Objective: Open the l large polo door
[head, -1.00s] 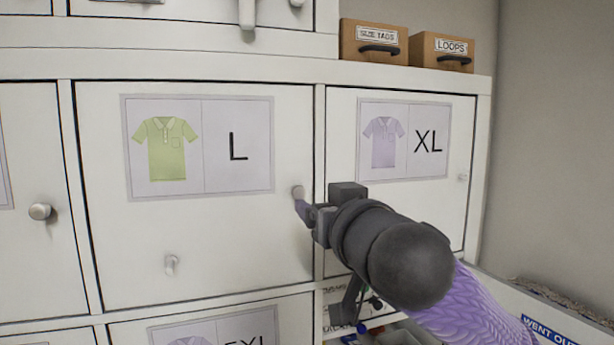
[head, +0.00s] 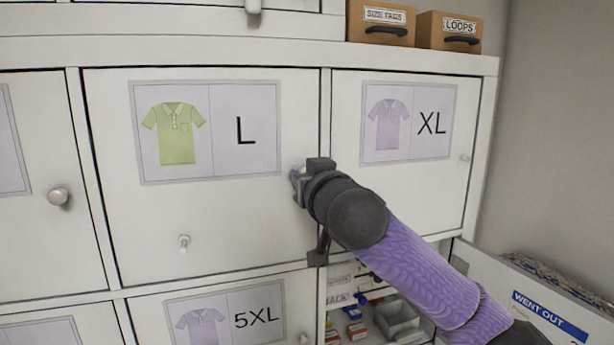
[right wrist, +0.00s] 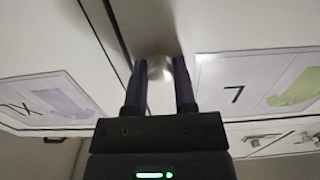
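The large polo door (head: 232,218) carries a label with a green polo and the letter L. It looks closed and flush with its frame. Its round metal knob (right wrist: 160,69) shows in the right wrist view between the two fingers of my right gripper (right wrist: 160,80), which appear to touch it on both sides. In the head view my right gripper (head: 298,180) is at the door's right edge and mostly covers the knob. A small hook (head: 183,243) sits low on the same door. My left gripper is not in view.
The XL door (head: 408,205) is to the right, the 5XL door (head: 222,320) below. Another door's knob (head: 58,196) is at left. An open compartment with small items (head: 365,315) lies beneath my right arm. Two boxes (head: 448,32) stand on top. A "WENT OUT" bin (head: 535,300) is lower right.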

